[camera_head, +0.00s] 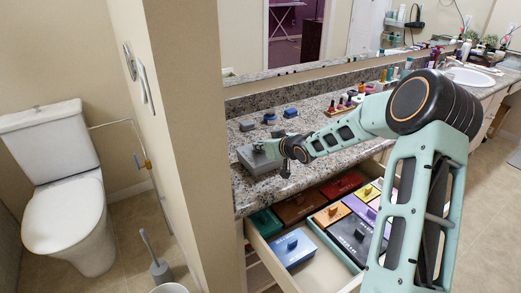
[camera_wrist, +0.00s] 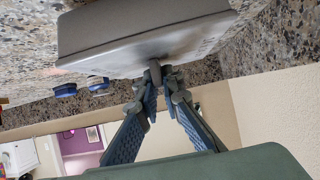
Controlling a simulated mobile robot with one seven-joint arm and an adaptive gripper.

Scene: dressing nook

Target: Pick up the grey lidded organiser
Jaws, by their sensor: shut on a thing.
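The grey lidded organiser (camera_head: 258,161) is at the left end of the granite counter, close to its front edge. In the wrist view the organiser (camera_wrist: 140,35) fills the top, with a small knob on its lid. My gripper (camera_head: 268,149) is at the lid's top. In the wrist view my gripper (camera_wrist: 162,76) has both fingertips closed on the knob. I cannot tell whether the organiser rests on the counter or is slightly off it.
An open drawer (camera_head: 322,272) below the counter holds several coloured lidded boxes, including a blue box (camera_head: 293,248) and a black box (camera_head: 352,238). Small blue-grey items (camera_head: 269,118) stand behind the organiser. A wall (camera_head: 190,130) stands close on the left. Bottles line the mirror.

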